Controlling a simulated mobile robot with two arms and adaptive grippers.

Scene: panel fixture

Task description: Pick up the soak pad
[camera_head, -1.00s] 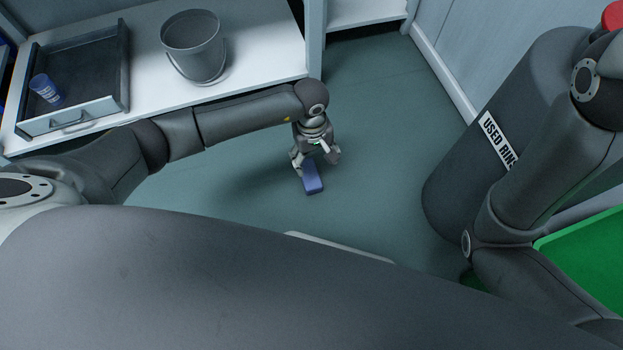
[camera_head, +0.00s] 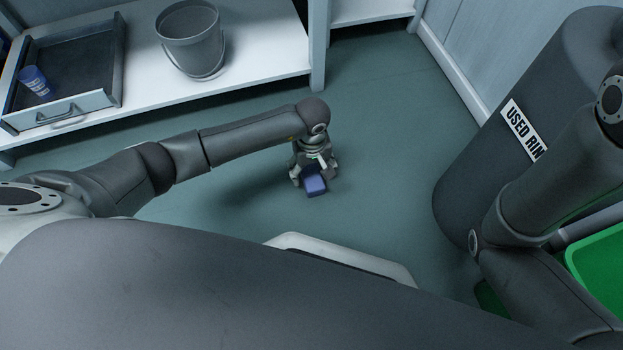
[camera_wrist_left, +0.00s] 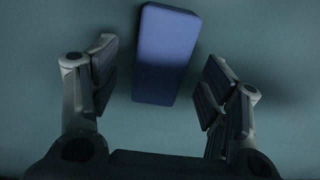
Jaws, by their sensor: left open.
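The soak pad is a blue block (camera_head: 315,186) on the green-grey floor, near the middle of the head view. In the left wrist view the blue pad (camera_wrist_left: 165,55) lies between the finger lines, with its near end reaching in between the fingertips. My left gripper (camera_head: 315,178) points down over the pad, and its fingers (camera_wrist_left: 160,75) are spread open with a gap on each side of the pad. The pad's far part is hidden by the gripper in the head view. My right gripper is not in view; only my right arm shows.
A white shelf (camera_head: 262,72) at the upper left holds a grey bucket (camera_head: 189,40) and a dark drawer tray (camera_head: 112,60) with a blue cup (camera_head: 34,80). A dark bin (camera_head: 470,165) labelled "USED RIN" stands at right. A green container (camera_head: 600,265) is at lower right.

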